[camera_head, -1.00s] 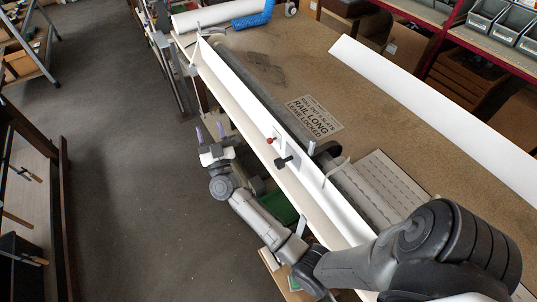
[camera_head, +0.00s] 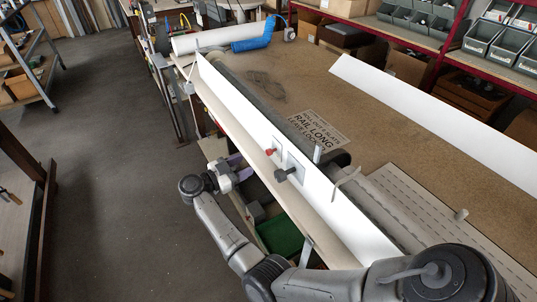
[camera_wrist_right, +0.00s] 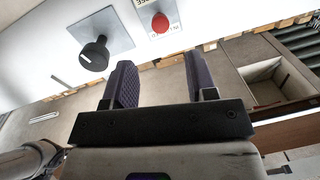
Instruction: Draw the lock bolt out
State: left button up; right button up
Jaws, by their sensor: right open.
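The white rail (camera_head: 240,112) runs lengthwise along the bench edge. On its front face are a black knob (camera_head: 283,174) on a grey plate and, to its left, a smaller red knob (camera_head: 269,151). Which knob is the lock bolt is not labelled legibly. My right gripper (camera_head: 240,167) is in front of the rail, left of both knobs, open and empty. In the right wrist view, the black knob (camera_wrist_right: 94,53) is left of the open fingers (camera_wrist_right: 160,65), and the red knob (camera_wrist_right: 160,22) is above the gap between them. Neither knob is touched. My left gripper is out of view.
The brown bench top (camera_head: 270,90) carries a lettered sign (camera_head: 320,127) and a slatted panel (camera_head: 440,215). A second long white profile (camera_head: 430,110) lies to the right. A green bin (camera_head: 279,234) is below the rail. The floor at left is open.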

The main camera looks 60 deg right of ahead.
aim_at(267, 153)
jog(key=b+x, duration=0.1)
jog(key=x, duration=0.9)
jog(key=shift+s+d, duration=0.1)
jog(key=shift+d, duration=0.25)
jog(key=shift+c, duration=0.5)
grip_shut()
